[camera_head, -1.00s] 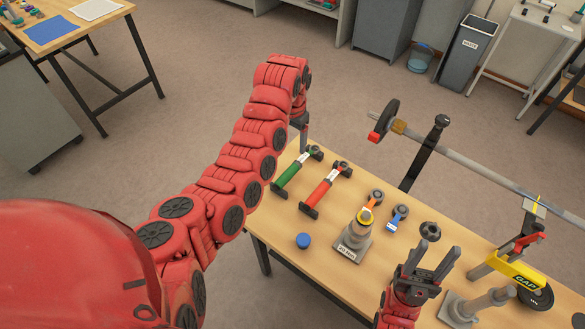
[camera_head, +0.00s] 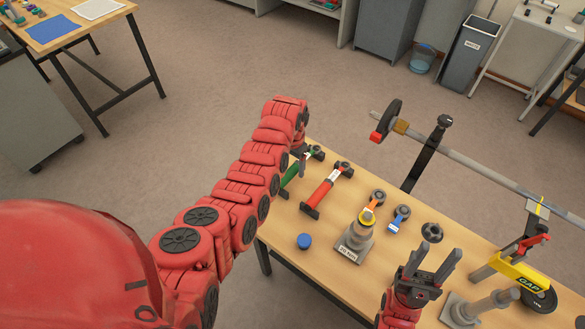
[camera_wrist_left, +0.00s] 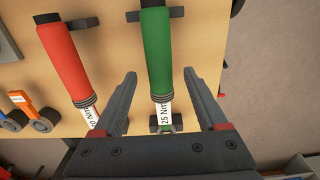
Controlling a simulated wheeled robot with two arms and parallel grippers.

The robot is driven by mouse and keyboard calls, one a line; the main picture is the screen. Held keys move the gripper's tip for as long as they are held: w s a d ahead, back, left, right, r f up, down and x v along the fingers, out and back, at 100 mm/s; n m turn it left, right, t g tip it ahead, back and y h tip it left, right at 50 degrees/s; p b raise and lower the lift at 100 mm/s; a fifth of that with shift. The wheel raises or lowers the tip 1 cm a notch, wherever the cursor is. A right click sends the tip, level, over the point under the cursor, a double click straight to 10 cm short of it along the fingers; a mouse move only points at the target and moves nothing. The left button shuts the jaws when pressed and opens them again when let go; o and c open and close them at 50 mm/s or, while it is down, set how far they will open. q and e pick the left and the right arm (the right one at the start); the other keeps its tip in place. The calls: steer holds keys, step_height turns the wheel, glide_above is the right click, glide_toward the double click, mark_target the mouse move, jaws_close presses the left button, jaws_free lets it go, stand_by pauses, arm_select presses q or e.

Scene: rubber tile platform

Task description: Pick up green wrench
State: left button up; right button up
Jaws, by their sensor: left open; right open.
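The green wrench (camera_wrist_left: 157,52) lies on the wooden table, with a white band marked 25 Nm. In the head view only part of the green wrench (camera_head: 291,174) shows past my left arm. My left gripper (camera_wrist_left: 156,78) is open, and in the wrist view its fingers stand on either side of the wrench near the white band; I cannot tell how far above it they are. In the head view my left gripper (camera_head: 302,158) is mostly hidden behind its own arm. My right gripper (camera_head: 434,258) is open and empty over the table's front part.
A red wrench (camera_head: 325,190) lies right beside the green one.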

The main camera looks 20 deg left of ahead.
arm_select(q)
steer(key=shift+f, duration=0.8)
jaws_close()
steer(key=shift+r, duration=0.1)
